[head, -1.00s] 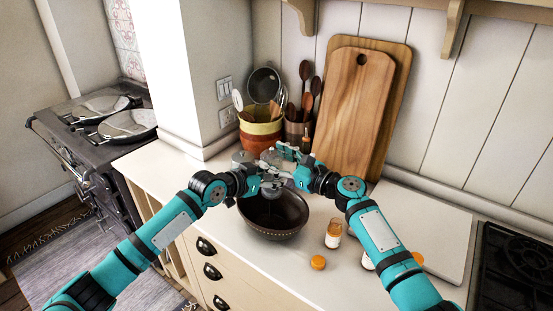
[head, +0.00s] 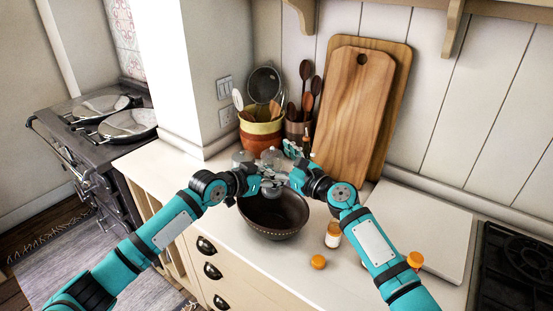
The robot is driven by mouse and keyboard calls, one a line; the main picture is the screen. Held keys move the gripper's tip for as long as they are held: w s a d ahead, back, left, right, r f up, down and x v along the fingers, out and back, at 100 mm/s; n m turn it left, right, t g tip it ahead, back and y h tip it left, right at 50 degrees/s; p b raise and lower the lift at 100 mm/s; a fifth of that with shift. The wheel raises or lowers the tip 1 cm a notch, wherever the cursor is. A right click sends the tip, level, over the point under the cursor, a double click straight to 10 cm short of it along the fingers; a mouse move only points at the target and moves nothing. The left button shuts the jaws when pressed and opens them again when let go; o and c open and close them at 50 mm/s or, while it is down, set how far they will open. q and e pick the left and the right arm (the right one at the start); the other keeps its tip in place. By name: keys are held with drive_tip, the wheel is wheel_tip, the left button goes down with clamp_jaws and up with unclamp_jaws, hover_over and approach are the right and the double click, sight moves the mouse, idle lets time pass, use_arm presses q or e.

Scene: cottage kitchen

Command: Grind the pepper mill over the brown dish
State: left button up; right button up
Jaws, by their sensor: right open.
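The brown dish (head: 273,222) is a dark round bowl with a dotted rim on the white counter. Above it is the pepper mill (head: 271,191), grey and glassy; its lower end shows over the dish and its middle is hidden by the grippers. My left gripper (head: 262,180), coming in from the left, is around the mill and holds it above the dish. My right gripper (head: 290,163) is open, close to the mill's upper part on the right side. Whether its fingers touch the mill is hard to tell.
Behind stand a utensil pot (head: 261,137), a wooden-spoon holder (head: 298,130) and wooden boards (head: 355,110). Right of the dish are a spice jar (head: 333,234), an orange cap (head: 318,262) and an orange-topped jar (head: 415,260) partly behind my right arm. A hob (head: 518,275) is far right.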

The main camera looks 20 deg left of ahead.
drive_tip(key=v, duration=1.2)
drive_tip(key=w+a+n+g, duration=0.1)
drive_tip(key=w+a, duration=0.1)
drive_tip(key=a, duration=0.1)
drive_tip(key=w+a+n+g+y, duration=0.1)
drive_tip(key=w+a+g, duration=0.1)
drive_tip(key=a, duration=0.1)
drive_tip(key=w+a+n+g+y, duration=0.1)
drive_tip(key=w+a+g, duration=0.1)
drive_tip(key=a, duration=0.1)
drive_tip(key=shift+w+a+f+n, duration=0.1)
drive_tip(key=shift+w+a+n, duration=0.2)
drive_tip(key=shift+w, duration=0.05)
idle(0.5)
